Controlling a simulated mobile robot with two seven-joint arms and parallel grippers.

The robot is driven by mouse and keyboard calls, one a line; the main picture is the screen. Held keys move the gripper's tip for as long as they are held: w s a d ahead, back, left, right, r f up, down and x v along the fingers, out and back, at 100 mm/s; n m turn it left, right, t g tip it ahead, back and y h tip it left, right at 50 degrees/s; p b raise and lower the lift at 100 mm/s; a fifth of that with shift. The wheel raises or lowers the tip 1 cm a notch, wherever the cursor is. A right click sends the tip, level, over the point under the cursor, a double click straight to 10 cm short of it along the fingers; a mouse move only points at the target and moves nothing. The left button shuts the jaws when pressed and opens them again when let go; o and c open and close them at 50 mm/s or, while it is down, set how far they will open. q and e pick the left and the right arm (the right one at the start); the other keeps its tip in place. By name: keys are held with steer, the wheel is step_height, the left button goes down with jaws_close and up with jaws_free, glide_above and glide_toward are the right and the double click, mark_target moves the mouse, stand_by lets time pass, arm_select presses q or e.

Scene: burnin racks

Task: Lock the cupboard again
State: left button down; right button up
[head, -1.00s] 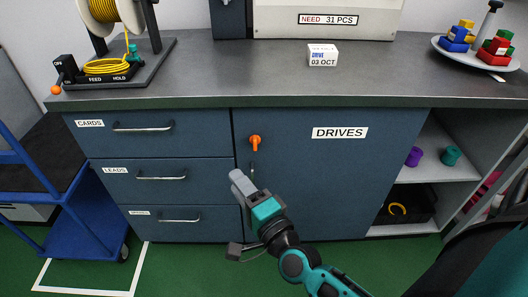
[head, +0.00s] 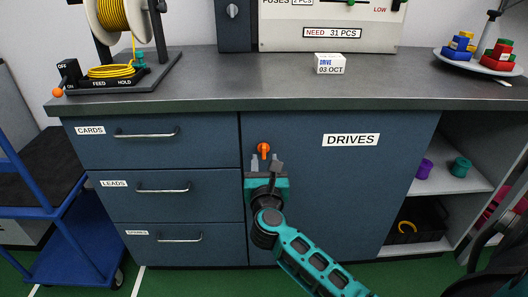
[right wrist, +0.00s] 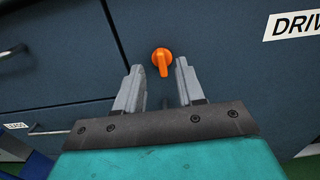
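The cupboard door labelled DRIVES (head: 330,190) is flush with the front of the bench and looks closed. An orange turn knob (head: 264,148) sits near its upper left edge. Its handle points down. In the right wrist view the knob (right wrist: 161,60) is just beyond and between the fingertips. My right gripper (head: 265,160) is open and empty, just below the knob in the head view; its two fingers (right wrist: 158,75) are spread apart and do not appear to touch it. My left gripper is not in view.
Drawers with bar handles (head: 146,134) are left of the door. Open shelves (head: 455,178) with purple and teal spools are to its right. The grey worktop (head: 240,90) overhangs above, and a blue trolley (head: 85,250) stands at left.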

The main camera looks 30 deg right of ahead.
mark_target(264, 149)
steer(key=x, duration=0.6)
steer(key=shift+b, duration=0.4)
steer(key=shift+c, duration=0.3)
steer(key=shift+a, duration=0.1)
jaws_close()
